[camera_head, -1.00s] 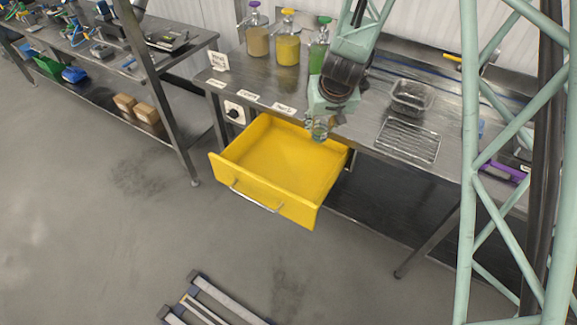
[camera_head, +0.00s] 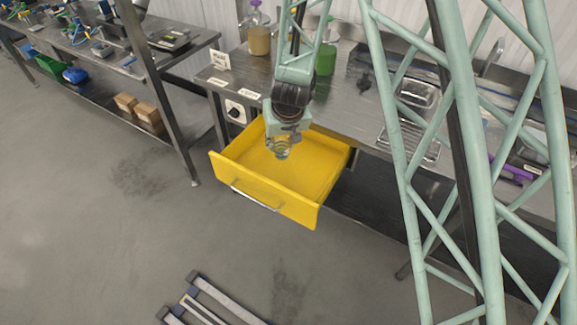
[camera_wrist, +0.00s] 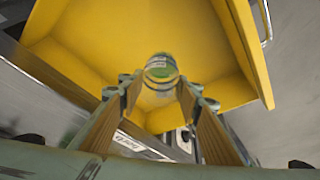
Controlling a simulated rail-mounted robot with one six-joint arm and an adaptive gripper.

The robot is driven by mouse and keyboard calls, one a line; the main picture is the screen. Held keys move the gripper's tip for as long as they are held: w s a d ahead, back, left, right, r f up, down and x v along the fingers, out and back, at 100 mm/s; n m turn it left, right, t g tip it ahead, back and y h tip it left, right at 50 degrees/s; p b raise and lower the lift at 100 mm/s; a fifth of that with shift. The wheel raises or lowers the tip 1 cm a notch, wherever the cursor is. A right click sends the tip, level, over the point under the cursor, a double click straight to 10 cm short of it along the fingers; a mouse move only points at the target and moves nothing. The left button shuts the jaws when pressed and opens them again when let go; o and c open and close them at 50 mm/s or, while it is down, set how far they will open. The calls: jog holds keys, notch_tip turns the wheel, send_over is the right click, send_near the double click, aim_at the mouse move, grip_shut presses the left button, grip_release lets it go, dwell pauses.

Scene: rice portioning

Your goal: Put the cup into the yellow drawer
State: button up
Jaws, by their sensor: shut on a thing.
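The yellow drawer (camera_head: 314,212) is pulled out from the steel table, open at the top, and looks empty inside. My gripper (camera_head: 281,150) is over the drawer's open top. It is shut on the cup (camera_head: 281,149), a small clear greenish vessel. In the wrist view the cup (camera_wrist: 160,68) sits between the fingertips of my gripper (camera_wrist: 160,82), with the yellow drawer (camera_wrist: 262,85) below and around it. The cup appears above the drawer floor; its exact height I cannot tell.
Bottles with pump tops, one yellowish (camera_head: 259,38) and one green (camera_head: 326,57), stand at the table's back. A steel rack (camera_head: 166,100) stands left.

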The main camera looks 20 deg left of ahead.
aim_at(282, 155)
jog(key=shift+f, duration=0.1)
jog(key=shift+f+b, duration=2.4)
jog(key=shift+f, duration=0.65)
jog(key=shift+f+b, duration=1.1)
jog(key=shift+f, duration=0.75)
jog(key=shift+f, duration=0.15)
jog(key=o, duration=0.5)
jog(key=shift+c, duration=0.2)
jog(key=o, duration=0.4)
jog(key=shift+r, duration=0.2)
